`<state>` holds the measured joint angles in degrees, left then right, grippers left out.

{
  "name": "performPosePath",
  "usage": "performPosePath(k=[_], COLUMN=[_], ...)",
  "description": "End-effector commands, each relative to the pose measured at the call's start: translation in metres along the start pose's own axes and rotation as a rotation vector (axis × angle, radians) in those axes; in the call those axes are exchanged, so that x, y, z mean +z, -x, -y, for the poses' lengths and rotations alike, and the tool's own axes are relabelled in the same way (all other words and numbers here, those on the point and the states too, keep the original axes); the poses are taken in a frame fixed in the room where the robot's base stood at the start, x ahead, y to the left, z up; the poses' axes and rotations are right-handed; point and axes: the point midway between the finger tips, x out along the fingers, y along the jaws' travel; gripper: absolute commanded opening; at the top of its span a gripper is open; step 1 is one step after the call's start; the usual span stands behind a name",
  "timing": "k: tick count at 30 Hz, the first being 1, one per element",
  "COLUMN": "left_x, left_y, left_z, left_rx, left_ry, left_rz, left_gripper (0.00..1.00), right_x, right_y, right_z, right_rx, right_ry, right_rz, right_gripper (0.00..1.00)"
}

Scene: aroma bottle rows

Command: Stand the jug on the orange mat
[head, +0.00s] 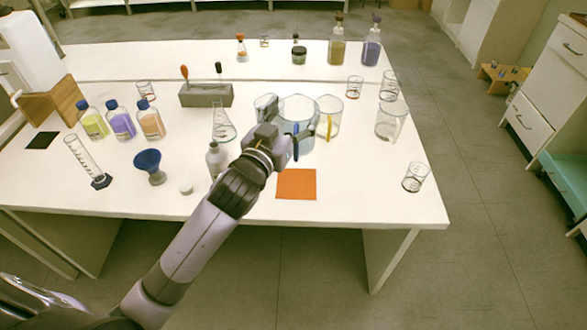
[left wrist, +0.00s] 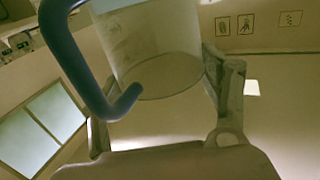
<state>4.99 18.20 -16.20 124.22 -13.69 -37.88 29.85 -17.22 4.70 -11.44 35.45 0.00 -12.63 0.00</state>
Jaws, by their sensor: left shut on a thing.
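A clear jug with a blue handle (head: 297,106) is at the middle of the table, behind the orange mat (head: 296,184). My left gripper (head: 284,143) is shut on this jug at its near side and partly covers it. In the left wrist view the clear jug body (left wrist: 155,50) sits between the fingers, with the curved blue handle (left wrist: 75,62) at the left. The jug looks roughly upright; I cannot tell whether its base touches the table. The orange mat lies flat and bare near the front edge. My right gripper is not in view.
A clear jug with a yellow handle (head: 328,118) stands close right of the held jug. A large beaker (head: 391,121) is further right, a small beaker (head: 415,177) at the right edge.

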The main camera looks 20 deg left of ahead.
Motion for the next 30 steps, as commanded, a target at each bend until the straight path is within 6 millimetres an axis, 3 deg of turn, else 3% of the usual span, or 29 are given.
performPosePath(k=[3, 9, 17, 24, 30], left_x=[0.036, 0.082, 0.107, 0.141, 0.143], left_y=[0.001, 0.000, 0.000, 0.000, 0.000], left_z=[-0.001, -0.001, -0.001, -0.001, -0.001], left_rx=[0.000, 0.000, 0.000, 0.000, 0.001], left_ry=[0.001, 0.002, 0.001, 0.002, -0.001], left_rz=[0.002, -0.001, -0.004, -0.004, -0.006], left_gripper=[0.12, 0.12, 0.12, 0.12, 0.12], right_x=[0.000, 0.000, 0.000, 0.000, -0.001], right_y=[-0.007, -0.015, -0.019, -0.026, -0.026], right_z=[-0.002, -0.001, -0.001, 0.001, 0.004], right_rx=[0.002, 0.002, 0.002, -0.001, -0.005], right_ry=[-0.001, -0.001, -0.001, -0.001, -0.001], right_rz=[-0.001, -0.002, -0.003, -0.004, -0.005], right_gripper=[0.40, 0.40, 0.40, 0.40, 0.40])
